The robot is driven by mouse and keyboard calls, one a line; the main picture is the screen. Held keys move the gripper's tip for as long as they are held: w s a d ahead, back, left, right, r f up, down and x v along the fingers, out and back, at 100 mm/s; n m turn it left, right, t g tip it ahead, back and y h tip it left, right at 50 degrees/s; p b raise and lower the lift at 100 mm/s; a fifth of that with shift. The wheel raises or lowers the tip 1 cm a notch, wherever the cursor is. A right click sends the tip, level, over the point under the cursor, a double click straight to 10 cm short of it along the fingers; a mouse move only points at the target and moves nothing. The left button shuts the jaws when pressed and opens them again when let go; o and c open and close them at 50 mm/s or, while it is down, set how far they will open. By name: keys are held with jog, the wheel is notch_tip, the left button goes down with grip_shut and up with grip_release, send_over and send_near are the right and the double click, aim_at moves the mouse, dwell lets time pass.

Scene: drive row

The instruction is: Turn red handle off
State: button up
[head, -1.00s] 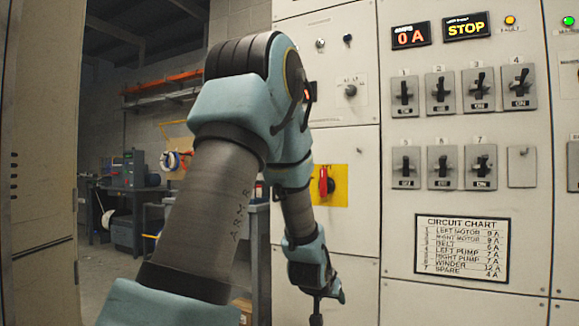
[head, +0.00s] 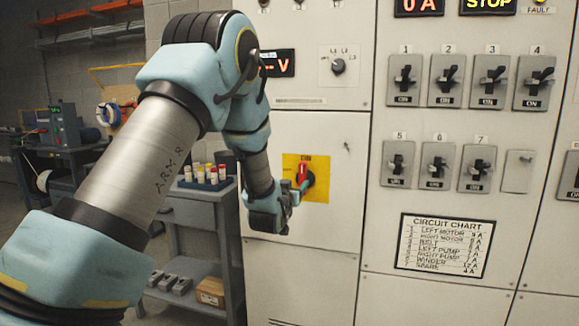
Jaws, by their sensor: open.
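The red handle (head: 303,174) stands upright on a dark round base in the middle of a yellow plate (head: 320,192) on the grey cabinet front. My gripper (head: 297,192) is at the lower left of the handle, its fingertips close to the handle's lower part. The jaws are open. Whether a finger touches the handle cannot be told, as the gripper is small and partly covers the plate's left edge.
To the right are several toggle switches (head: 448,82) and a circuit chart (head: 445,245). A grey cart (head: 195,195) with small bottles stands left of the cabinet, behind my arm.

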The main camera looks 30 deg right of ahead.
aim_at(302, 177)
jog(key=p+x, duration=0.3)
jog(key=x, duration=0.7)
jog(key=shift+w+d, duration=0.1)
jog(key=shift+w, duration=0.05)
jog(key=shift+c, duration=0.4)
grip_shut()
jog(key=shift+f, duration=0.1)
dwell(0.6)
